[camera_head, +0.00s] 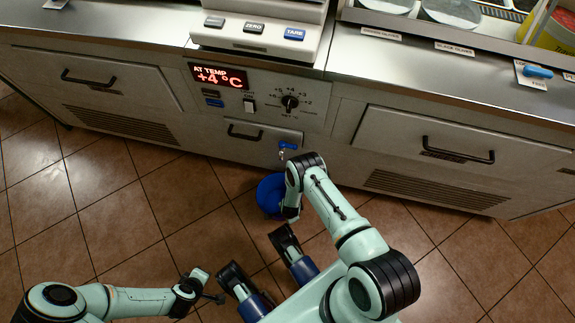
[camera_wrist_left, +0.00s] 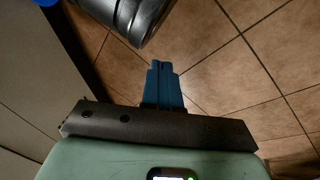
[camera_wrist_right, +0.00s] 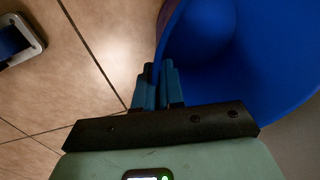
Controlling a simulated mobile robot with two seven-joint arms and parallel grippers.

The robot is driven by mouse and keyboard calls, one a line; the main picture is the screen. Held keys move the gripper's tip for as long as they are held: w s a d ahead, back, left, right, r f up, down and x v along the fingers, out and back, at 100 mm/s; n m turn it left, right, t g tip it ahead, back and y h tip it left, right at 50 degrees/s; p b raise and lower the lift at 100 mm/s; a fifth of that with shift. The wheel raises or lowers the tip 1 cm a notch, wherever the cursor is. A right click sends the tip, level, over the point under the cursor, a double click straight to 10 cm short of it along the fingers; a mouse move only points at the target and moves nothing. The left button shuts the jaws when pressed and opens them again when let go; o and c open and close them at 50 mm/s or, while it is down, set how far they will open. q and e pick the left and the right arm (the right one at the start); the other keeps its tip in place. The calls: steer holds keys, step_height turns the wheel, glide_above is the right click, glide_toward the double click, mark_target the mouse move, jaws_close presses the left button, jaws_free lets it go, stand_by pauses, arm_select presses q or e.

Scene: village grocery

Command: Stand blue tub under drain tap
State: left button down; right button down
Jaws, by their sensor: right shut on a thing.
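The blue tub (camera_head: 269,196) is low in front of the middle cabinet, partly hidden by my right arm. The drain tap (camera_head: 288,146) has a blue handle and sticks out of the cabinet front, above and slightly right of the tub in the head view. My right gripper (camera_wrist_right: 158,72) is shut on the tub's rim, and the open inside of the tub (camera_wrist_right: 225,60) fills the right of that view. I cannot tell whether the tub touches the floor. My left gripper (camera_wrist_left: 163,70) is empty over the floor, its fingers together.
The steel counter (camera_head: 140,25) carries a scale (camera_head: 262,35) and food pans. The cabinet front has a +4 °C display (camera_head: 218,76), a dial (camera_head: 290,102) and drawer handles (camera_head: 458,152). Brown floor tiles (camera_head: 110,215) are clear at the left. My base is at the bottom.

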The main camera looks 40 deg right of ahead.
steer(key=c, duration=1.2)
jaws_free()
steer(key=shift+c, duration=0.2)
arm_select(q)
steer(key=shift+s+f, duration=0.1)
